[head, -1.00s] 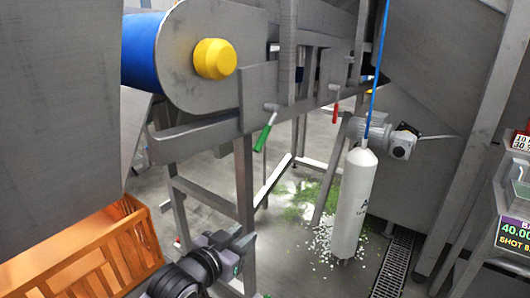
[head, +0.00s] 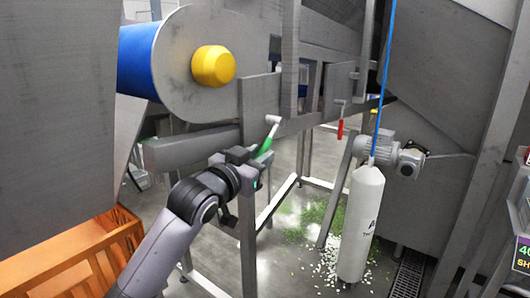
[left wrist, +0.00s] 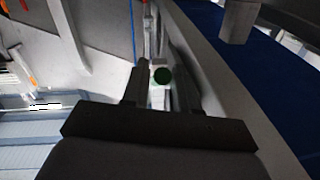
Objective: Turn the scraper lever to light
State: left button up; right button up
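A lever with a green grip (head: 265,146) hangs from a short grey arm on the conveyor frame; the grip slants down and left. My left gripper (head: 256,160) is at the lower end of this grip. A second lever with a red grip (head: 340,129) hangs farther right on the frame. No label naming either lever is readable. My right gripper is out of view.
A blue belt roller (head: 138,60) with a yellow hub cap (head: 213,66) is above left. An orange crate (head: 70,262) stands lower left. A white cylinder (head: 360,222) hangs on a blue rope at right. Green scraps and white bits lie on the floor.

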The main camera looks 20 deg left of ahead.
pick_arm(q)
jog(key=shift+x, duration=1.45)
jog(key=shift+c, duration=0.2)
grip_shut()
jog(key=w+t+b, duration=0.1)
jog(key=b, duration=0.1)
jog(key=f+t+b, duration=0.1)
jog(key=t+b, duration=0.1)
jog(key=b, duration=0.1)
jog(key=w+d+t+b, duration=0.1)
jog(key=b, duration=0.2)
jog(key=shift+w+f+n+t+h, duration=0.2)
jog(key=shift+w+n+t+h, duration=0.15)
jog(key=shift+n+t+h, duration=0.05)
jog(key=shift+o, duration=0.2)
grip_release()
